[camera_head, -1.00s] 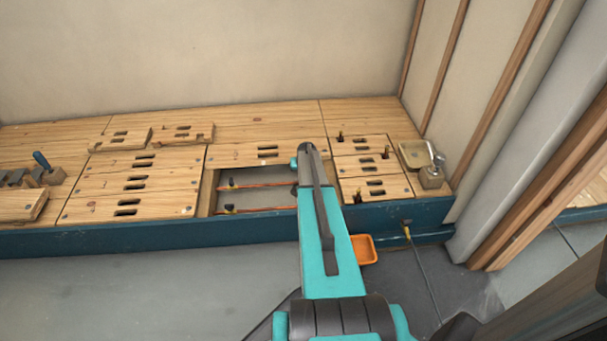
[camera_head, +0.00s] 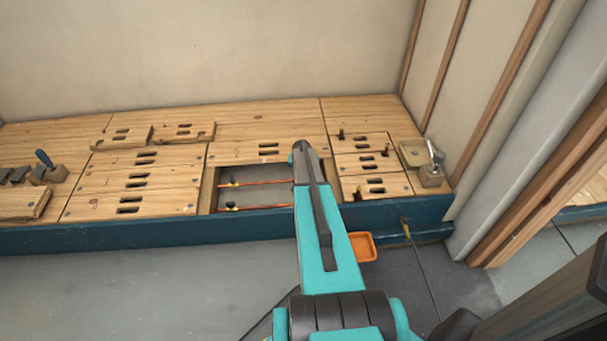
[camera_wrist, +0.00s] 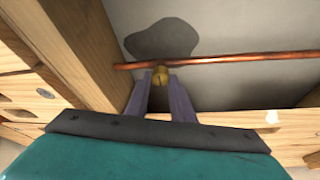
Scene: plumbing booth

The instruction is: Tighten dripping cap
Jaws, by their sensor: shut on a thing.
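In the wrist view a brass cap (camera_wrist: 161,76) sits at a copper pipe (camera_wrist: 235,63) in the floor opening. My gripper (camera_wrist: 160,85) has its two fingers on either side of the cap and is shut on it. A dark wet patch (camera_wrist: 163,38) lies on the grey surface beyond the pipe. In the head view my arm hides the gripper and the cap. Copper pipes (camera_head: 255,184) cross the opening there, with dark and yellow fittings (camera_head: 232,206) at the left.
Wooden boards with slots (camera_head: 150,180) surround the opening. A wooden beam (camera_wrist: 85,45) stands close at the left of my fingers. An orange tray (camera_head: 362,246) lies on the floor by the blue platform edge (camera_head: 120,238). A metal-handled tool (camera_head: 433,160) stands at the right.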

